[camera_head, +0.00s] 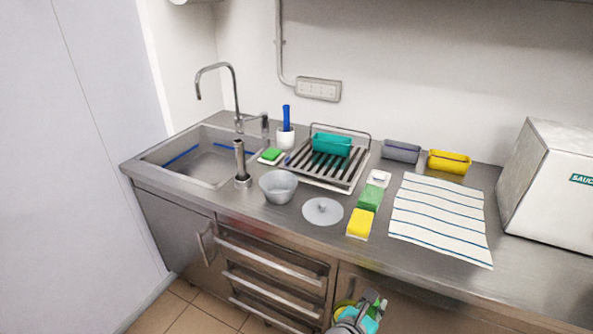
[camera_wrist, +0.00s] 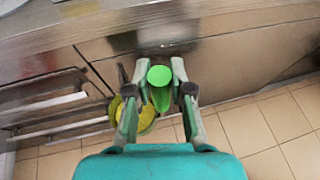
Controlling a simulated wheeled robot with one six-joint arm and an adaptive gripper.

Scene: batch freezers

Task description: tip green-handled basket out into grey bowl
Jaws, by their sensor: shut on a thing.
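The grey bowl (camera_head: 278,187) stands upright on the counter between the sink and the round grey lid, and it looks empty. My gripper (camera_head: 366,306) is low in front of the cabinet, below the counter edge. In the wrist view my gripper (camera_wrist: 159,88) is shut on the green handle (camera_wrist: 160,77) of the basket. The basket (camera_wrist: 147,120) hangs beyond the fingers with something yellow in it, partly hidden by my gripper. In the head view only a small part of the basket shows beside my gripper.
A dish rack (camera_head: 325,165) with a teal container stands behind the bowl. The round lid (camera_head: 322,211), green and yellow sponges (camera_head: 365,207) and a striped towel (camera_head: 440,217) lie to its right. The sink (camera_head: 200,160) is left. Drawer handles (camera_head: 268,260) stick out below the counter.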

